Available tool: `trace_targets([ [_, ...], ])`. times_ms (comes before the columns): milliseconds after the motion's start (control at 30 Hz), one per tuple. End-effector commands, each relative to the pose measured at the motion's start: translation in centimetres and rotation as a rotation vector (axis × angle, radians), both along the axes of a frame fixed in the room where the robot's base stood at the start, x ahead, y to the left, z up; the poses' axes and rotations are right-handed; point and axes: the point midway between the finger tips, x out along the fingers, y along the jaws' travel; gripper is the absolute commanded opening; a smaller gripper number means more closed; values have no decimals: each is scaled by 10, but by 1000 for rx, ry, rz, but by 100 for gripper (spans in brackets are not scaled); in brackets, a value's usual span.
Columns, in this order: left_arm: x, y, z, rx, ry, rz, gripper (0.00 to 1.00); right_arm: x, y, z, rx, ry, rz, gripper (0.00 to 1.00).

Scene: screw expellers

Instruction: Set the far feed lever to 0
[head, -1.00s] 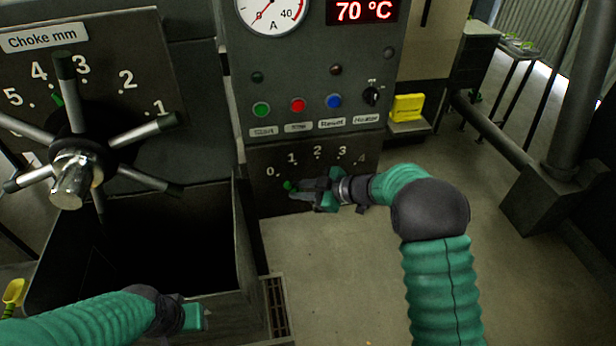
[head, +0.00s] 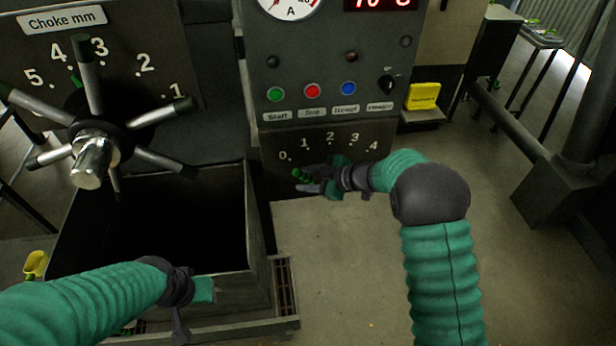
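The feed scale (head: 330,141), marked 0 to 4, is on the lower part of the dark control cabinet in the head view. A green lever knob (head: 299,174) shows just below and right of the 0. The rest of the lever is hidden behind my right gripper (head: 308,180). The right gripper comes in from the right with its fingers apart, one above the other, and the knob is at or between their tips. I cannot tell whether they touch it. My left gripper (head: 205,290) is low on the left, over the bin's front edge, away from the lever; its fingers are unclear.
A spoked choke handwheel (head: 92,155) juts out at the left above a dark open bin (head: 262,225). Start, stop and reset buttons (head: 312,91) sit above the scale. A yellow box (head: 423,96) is on a ledge to the right. The floor (head: 335,260) below the scale is clear.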

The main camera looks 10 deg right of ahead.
Motion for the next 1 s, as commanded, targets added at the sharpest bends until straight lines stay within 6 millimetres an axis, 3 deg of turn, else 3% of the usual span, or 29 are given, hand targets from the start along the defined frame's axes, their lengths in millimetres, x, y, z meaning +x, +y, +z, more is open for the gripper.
trace_targets([
  [367,0,0,0,0,0,0,36,-3,-6,10,4,-8,-2,41],
  [800,0,0,1,0,0,0,36,-65,-83,72,2,-6,-3,41],
  [1000,0,0,2,0,0,0,36,-83,-105,89,3,-3,-1,41],
])
